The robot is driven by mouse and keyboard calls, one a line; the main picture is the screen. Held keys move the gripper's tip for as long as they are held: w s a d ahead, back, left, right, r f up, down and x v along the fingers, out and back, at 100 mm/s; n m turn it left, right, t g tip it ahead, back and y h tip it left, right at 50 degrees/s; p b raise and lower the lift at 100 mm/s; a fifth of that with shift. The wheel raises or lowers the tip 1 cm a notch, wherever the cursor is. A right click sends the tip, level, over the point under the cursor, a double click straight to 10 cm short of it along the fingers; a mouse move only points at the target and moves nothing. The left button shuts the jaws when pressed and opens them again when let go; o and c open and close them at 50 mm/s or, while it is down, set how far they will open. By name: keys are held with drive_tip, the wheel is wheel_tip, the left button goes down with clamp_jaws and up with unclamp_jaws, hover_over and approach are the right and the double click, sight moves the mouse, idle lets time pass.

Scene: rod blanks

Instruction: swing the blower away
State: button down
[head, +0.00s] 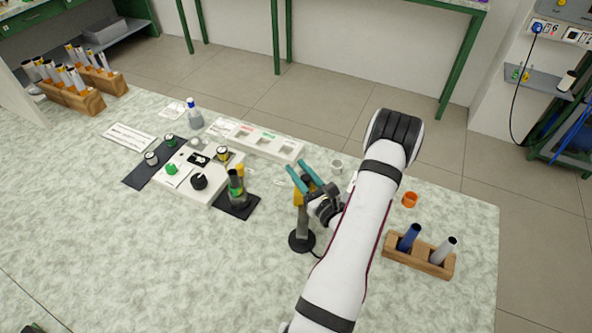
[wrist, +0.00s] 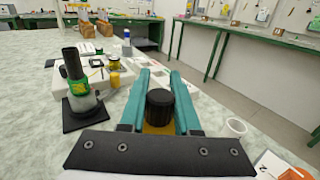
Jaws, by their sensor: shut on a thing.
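The blower (head: 302,240) stands on a round black base on the table, with a grey post and a yellow part near its top. In the wrist view the blower's black round end (wrist: 160,107) and some yellow beneath it show between the teal fingers. My gripper (head: 297,165) has its teal fingers on either side of the blower's upper part and is shut on it. The fingertips (wrist: 158,72) reach past the black end, toward the white fixture. The lower post and base are hidden in the wrist view.
Left of the blower, a dark rod with a green band (head: 236,188) stands on a black pad beside a white fixture block (head: 205,183). A white cup (head: 336,166) and an orange cup (head: 410,200) are nearby. A wooden rack (head: 418,262) stands right. The front-left table is clear.

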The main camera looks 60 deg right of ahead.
idle(0.3)
drive_tip(key=c, duration=0.6)
unclamp_jaws()
drive_tip(key=v, duration=1.5)
drive_tip(key=shift+s+a, duration=0.25)
